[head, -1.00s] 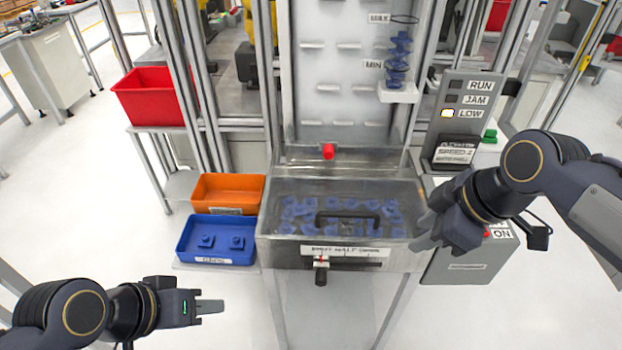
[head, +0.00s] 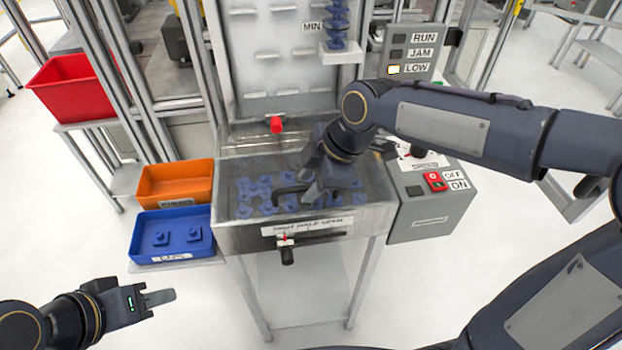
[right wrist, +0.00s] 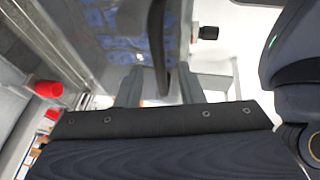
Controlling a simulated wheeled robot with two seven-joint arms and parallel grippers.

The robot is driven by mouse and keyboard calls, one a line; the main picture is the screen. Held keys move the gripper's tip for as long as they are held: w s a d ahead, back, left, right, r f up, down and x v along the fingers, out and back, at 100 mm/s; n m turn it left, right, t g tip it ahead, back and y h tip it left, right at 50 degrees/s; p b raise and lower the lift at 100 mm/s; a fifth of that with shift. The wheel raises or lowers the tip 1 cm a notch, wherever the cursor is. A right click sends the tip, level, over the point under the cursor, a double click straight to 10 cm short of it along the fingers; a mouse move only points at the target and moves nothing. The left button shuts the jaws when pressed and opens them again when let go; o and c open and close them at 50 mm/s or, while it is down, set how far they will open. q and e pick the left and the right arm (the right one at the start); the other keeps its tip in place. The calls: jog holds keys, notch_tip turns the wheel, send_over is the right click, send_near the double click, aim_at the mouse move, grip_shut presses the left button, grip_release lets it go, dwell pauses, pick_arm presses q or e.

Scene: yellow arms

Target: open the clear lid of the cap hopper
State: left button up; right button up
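The cap hopper (head: 232,238) is a metal box with its clear lid (head: 240,176) lying shut over several blue caps. My right gripper (head: 312,194) is over the lid at the handle. In the right wrist view its two fingers (right wrist: 168,88) are apart, with the dark handle (right wrist: 160,45) showing between them; contact cannot be told. My left gripper (head: 163,297) is away at the lower left, empty, its finger gap not visible.
An orange bin (head: 176,183) and a blue bin (head: 171,237) with blue caps stand left of the hopper. A red knob (head: 276,125) is behind the lid. A grey control box (head: 430,215) stands on the right. A latch-like black knob (head: 287,255) is on the front.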

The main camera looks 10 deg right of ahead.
grip_shut()
pick_arm(q)
jog(key=shift+r, duration=0.15)
pick_arm(e)
jog(key=shift+r, duration=0.1)
